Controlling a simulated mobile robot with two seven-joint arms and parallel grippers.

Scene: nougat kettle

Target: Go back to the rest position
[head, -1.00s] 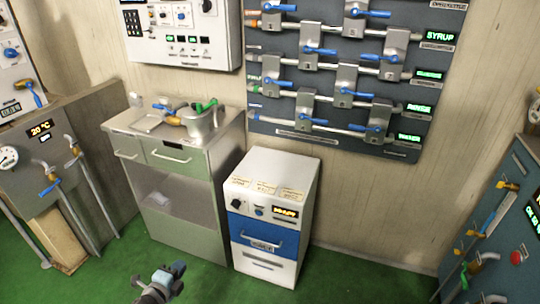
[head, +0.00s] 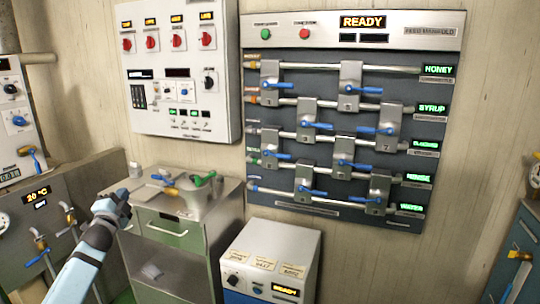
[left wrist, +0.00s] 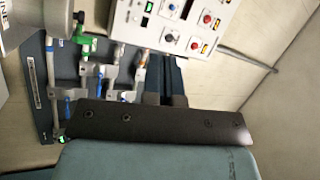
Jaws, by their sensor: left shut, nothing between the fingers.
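My left arm comes in from the lower left in the head view, light blue with dark bands. Its gripper (head: 116,203) is raised in front of the green-grey cabinet (head: 165,225), apart from it as far as I can tell. In the left wrist view the dark fingers (left wrist: 172,82) are close together with nothing between them. My right gripper is in neither view.
A wall manifold (head: 345,120) with blue-handled valves shows a READY display. A white control panel (head: 180,70) hangs left of it. A white and blue unit (head: 270,260) stands beside the cabinet. Grey consoles (head: 60,190) stand at left.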

